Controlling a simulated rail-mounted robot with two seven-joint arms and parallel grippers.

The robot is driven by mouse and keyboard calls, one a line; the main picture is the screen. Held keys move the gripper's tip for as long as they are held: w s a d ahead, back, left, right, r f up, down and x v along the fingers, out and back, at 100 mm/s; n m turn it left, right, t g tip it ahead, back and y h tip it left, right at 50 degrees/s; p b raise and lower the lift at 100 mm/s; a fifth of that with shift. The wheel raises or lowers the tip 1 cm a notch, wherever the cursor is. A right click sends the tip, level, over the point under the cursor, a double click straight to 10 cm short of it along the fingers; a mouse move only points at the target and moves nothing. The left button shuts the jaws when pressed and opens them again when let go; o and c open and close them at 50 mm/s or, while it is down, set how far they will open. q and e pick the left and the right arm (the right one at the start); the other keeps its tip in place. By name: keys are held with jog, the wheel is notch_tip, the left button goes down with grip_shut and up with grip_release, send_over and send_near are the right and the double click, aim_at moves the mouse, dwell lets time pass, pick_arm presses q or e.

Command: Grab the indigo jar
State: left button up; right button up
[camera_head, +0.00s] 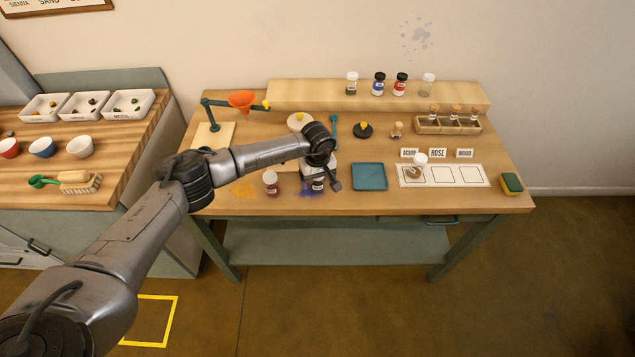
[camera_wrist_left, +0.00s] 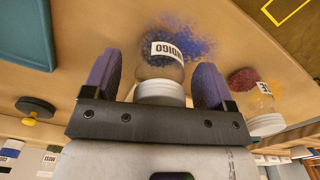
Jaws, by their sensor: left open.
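The indigo jar (camera_wrist_left: 160,72) stands on the table, with a white lid, a clear body and a label reading INDIGO. In the head view the jar (camera_head: 318,185) is partly hidden by my left gripper (camera_head: 326,182). In the left wrist view my left gripper (camera_wrist_left: 155,80) is open, with one purple finger on each side of the jar. Small gaps seem to show between the fingers and the glass; whether either touches, I cannot tell. My right gripper is in neither view.
Another white-lidded jar (camera_wrist_left: 264,105) stands close beside one finger; it also shows in the head view (camera_head: 270,184). Blue powder (camera_wrist_left: 190,42) lies around the indigo jar. A teal tray (camera_head: 370,177) lies to its right. A black knobbed disc (camera_head: 363,130) sits farther back.

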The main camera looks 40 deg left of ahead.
pick_arm(q)
jog(key=shift+f, duration=0.25)
jog(key=c, duration=1)
